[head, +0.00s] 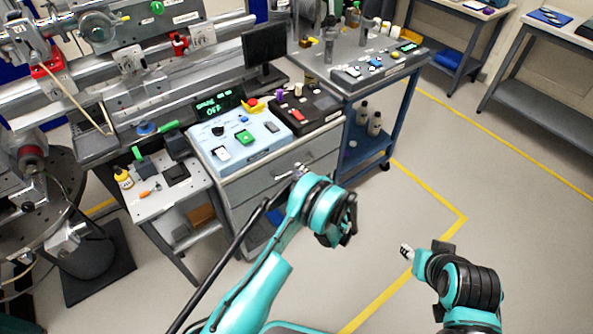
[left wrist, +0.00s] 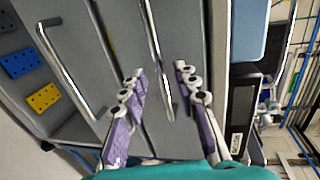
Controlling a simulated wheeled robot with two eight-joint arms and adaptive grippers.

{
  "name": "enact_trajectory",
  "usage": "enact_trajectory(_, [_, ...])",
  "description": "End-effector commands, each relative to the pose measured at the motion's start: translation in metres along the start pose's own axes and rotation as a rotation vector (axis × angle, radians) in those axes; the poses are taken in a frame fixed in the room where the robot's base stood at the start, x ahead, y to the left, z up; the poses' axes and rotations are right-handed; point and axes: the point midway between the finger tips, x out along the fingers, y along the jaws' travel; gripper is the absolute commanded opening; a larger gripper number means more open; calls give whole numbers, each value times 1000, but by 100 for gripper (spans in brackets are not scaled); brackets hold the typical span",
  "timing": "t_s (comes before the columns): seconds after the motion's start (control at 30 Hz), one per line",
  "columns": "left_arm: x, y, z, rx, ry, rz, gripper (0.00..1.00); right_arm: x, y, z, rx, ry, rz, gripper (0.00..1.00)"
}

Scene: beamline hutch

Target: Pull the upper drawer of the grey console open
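The grey console (head: 228,168) stands in the middle of the head view, with its upper drawer (head: 247,188) flush and closed. The upper drawer's bar handle (left wrist: 154,45) runs between the fingers of my left gripper (left wrist: 160,72) in the left wrist view. The fingers are apart, one on each side of the bar, and I see no clear contact. In the head view my left gripper (head: 300,171) is at the handle's right end and partly hides it. A lower drawer's handle (left wrist: 68,68) shows further left in the wrist view. My right gripper (head: 405,250) hangs over the floor, away from the console.
A control panel with buttons (head: 240,137) and a black box (head: 305,108) sit on the console top. A blue cart (head: 350,130) stands close on the right. A small side table (head: 150,205) stands on the left. The floor at right is clear.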

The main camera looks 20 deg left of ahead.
Motion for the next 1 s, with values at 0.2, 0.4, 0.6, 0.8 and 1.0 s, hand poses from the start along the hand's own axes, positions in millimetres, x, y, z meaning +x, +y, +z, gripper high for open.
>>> enact_trajectory(0.2, [28,1,0,-1,-1,0,30,8,0,6,0,0,0,40])
enact_trajectory(0.4, [33,0,0,-1,1,1,30,9,0,6,0,0,0,40])
enact_trajectory(0.6, [33,-1,0,-1,1,1,17,9,0,6,0,0,0,40])
enact_trajectory(0.8, [33,0,0,-1,1,1,0,9,0,6,0,0,0,40])
enact_trajectory(1.0, [33,0,0,-1,1,1,0,9,0,6,0,0,0,40])
